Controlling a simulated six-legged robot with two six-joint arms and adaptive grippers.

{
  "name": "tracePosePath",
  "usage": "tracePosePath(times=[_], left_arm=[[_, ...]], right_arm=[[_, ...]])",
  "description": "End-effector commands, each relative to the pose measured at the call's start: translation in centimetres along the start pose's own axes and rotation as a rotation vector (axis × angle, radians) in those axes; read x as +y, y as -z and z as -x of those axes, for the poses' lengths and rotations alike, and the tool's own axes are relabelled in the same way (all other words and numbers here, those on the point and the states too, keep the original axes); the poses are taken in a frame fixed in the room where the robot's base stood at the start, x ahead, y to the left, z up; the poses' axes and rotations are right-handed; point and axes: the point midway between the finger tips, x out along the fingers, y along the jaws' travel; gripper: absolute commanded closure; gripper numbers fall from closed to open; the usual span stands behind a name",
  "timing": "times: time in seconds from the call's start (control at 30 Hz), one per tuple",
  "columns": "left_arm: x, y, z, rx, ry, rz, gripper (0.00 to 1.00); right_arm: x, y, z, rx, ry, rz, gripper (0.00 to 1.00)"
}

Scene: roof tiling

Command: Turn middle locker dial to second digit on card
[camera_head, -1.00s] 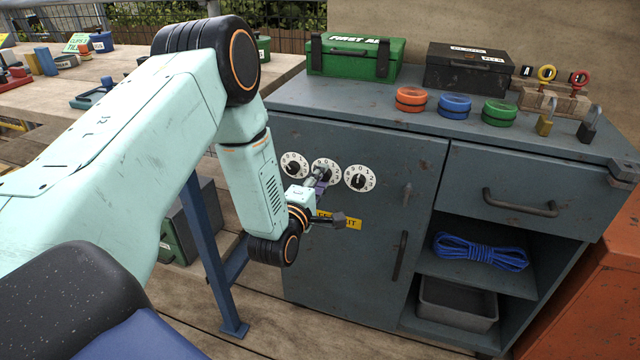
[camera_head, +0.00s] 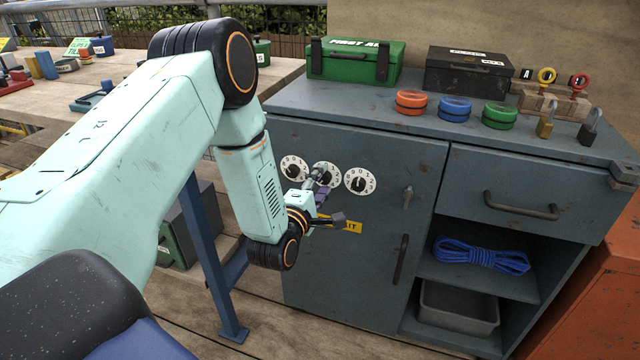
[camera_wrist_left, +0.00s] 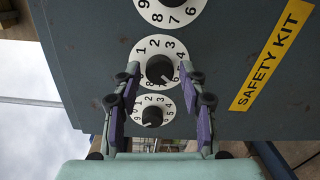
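Three white number dials with black knobs sit in a row on the grey locker door (camera_head: 375,250): the left dial (camera_head: 293,168), the middle dial (camera_head: 333,172) and the right dial (camera_head: 360,179). My left gripper (camera_head: 320,176) is at the middle dial and partly covers it. In the left wrist view, the middle dial's knob (camera_wrist_left: 160,69) lies between the fingers of my left gripper (camera_wrist_left: 160,76), with a gap on each side. The fingers are open. A light mark on that knob points to the lower right. My right gripper is out of view. I cannot make out a number card.
A yellow safety kit label (camera_wrist_left: 272,55) is on the door beside the dials. The cabinet top holds a green first aid box (camera_head: 352,60), a black box (camera_head: 468,72), coloured rings and padlocks.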

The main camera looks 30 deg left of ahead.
Motion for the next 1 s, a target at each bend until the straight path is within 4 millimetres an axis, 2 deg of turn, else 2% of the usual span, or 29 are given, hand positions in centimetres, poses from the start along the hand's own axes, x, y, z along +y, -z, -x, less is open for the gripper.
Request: tracePosePath(times=[0.07,0.33,0.47,0.57,0.8,1.0], left_arm=[[0.0,0.0,0.0,0.001,-0.001,0.0,0.48],[0.0,0.0,0.0,0.001,-0.002,0.0,0.48],[0.0,0.1,0.6,0.002,0.001,0.001,0.48],[-0.1,0.1,2.0,0.003,0.002,0.002,0.48],[-0.1,0.1,7.0,0.004,0.003,0.002,0.48],[-0.1,0.1,10.3,0.002,0.003,0.002,0.48]], right_arm=[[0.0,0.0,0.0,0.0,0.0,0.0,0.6],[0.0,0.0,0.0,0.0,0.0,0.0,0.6],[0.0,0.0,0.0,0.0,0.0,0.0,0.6],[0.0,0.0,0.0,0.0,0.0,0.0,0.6],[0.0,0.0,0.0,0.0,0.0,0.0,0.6],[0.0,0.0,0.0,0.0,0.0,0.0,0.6]])
